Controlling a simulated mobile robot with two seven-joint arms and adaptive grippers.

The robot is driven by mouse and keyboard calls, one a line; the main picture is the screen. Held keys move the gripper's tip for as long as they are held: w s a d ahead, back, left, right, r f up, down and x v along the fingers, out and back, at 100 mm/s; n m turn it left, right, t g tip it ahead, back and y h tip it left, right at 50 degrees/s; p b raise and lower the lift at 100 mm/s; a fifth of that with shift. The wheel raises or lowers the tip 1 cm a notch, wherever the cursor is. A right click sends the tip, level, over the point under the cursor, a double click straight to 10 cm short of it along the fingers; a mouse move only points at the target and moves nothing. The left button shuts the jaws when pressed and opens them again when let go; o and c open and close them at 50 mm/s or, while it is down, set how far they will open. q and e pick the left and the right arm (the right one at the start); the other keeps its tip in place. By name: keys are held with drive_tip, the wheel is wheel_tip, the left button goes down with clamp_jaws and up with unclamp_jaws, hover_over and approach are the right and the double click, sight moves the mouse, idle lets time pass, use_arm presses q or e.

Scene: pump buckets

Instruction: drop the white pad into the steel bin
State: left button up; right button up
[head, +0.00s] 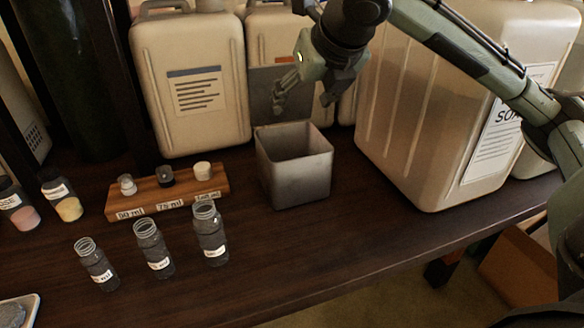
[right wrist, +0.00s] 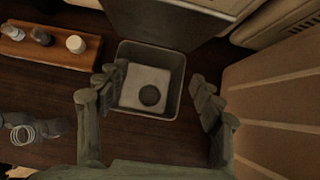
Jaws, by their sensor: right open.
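The steel bin (head: 296,170) is a grey, square, open-topped box standing on the dark table; it also shows in the right wrist view (right wrist: 178,92). My right gripper (head: 303,98) is open above the bin, its fingers pointing down and spread, with nothing between them. In the right wrist view the gripper (right wrist: 160,80) straddles the bin opening. My left gripper is not in view.
A large canister (head: 420,110) stands right of the bin, another canister (head: 190,110) behind left. A wooden rack (head: 150,200) with small caps and several glass bottles (head: 155,250) are to the left. A tray (head: 30,308) is at bottom left. The table front right is clear.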

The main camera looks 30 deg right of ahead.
drive_tip(key=v, duration=1.1)
drive_tip(key=shift+s, duration=0.15)
drive_tip(key=shift+r, duration=0.15)
